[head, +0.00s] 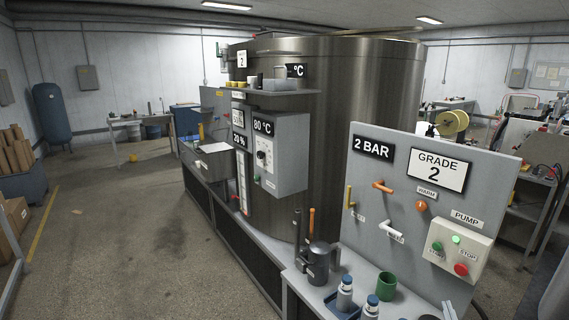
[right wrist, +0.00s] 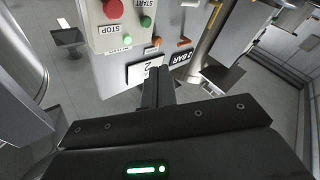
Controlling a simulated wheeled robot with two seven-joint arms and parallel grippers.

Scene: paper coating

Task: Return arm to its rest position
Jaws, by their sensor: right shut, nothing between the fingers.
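My right gripper (right wrist: 157,76) shows in the right wrist view with its dark fingers together and nothing between them. It points toward the control panel, which appears upside down there, and its tips overlap the grade sign in the picture. I cannot tell the distance from the tips to the panel. In the head view the grey panel (head: 400,160) stands at the right with a white pump box (head: 458,247). The box has a lit green lamp, a green start button (head: 437,246) and a red stop button (head: 461,269). My left gripper is not in view.
Blue-capped bottles (head: 345,293) and a green cup (head: 387,286) stand on the bench in front of the panel. An orange-handled lever (head: 383,187) and a white lever (head: 391,232) stick out from it. A large steel tank (head: 340,90) stands behind. The left floor is open.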

